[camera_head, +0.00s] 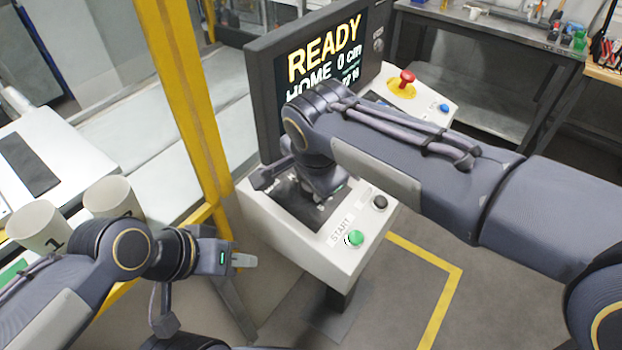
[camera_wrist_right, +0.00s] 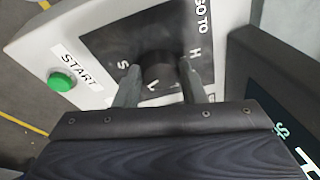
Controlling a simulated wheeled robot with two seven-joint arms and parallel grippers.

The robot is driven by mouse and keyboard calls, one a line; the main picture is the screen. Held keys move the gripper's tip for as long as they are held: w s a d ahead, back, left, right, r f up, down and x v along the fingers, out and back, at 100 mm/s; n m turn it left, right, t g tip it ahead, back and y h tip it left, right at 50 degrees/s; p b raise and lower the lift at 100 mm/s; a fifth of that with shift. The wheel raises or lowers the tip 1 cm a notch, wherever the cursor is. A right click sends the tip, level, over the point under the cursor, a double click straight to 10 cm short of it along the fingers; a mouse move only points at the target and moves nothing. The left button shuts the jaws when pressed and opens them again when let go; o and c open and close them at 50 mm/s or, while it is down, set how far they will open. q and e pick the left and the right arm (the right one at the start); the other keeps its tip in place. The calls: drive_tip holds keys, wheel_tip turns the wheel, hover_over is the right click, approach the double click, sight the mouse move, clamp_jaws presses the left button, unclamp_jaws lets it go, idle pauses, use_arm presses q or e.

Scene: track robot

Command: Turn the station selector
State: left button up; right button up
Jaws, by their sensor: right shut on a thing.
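The station selector is a black round knob (camera_wrist_right: 160,70) on a dark plate with letters around it, H and S among them, and "GO TO" printed beside it. My right gripper (camera_wrist_right: 162,84) has one grey finger on each side of the knob and is shut on it. In the head view my right arm covers the knob and those fingertips. The control console (camera_head: 353,262) stands in front of me. My left gripper (camera_head: 245,260) hangs empty to the left of the console, seen edge-on, so its finger gap does not show.
A screen (camera_head: 262,95) reads "READY" and "HOME 0 cm". A yellow post (camera_head: 190,100) and two cups, one numbered 1 (camera_head: 38,226), are at left.

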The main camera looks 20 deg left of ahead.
idle(0.4)
drive_tip(key=o, duration=1)
drive_tip(key=v, duration=0.8)
drive_tip(key=shift+w+f, duration=0.1)
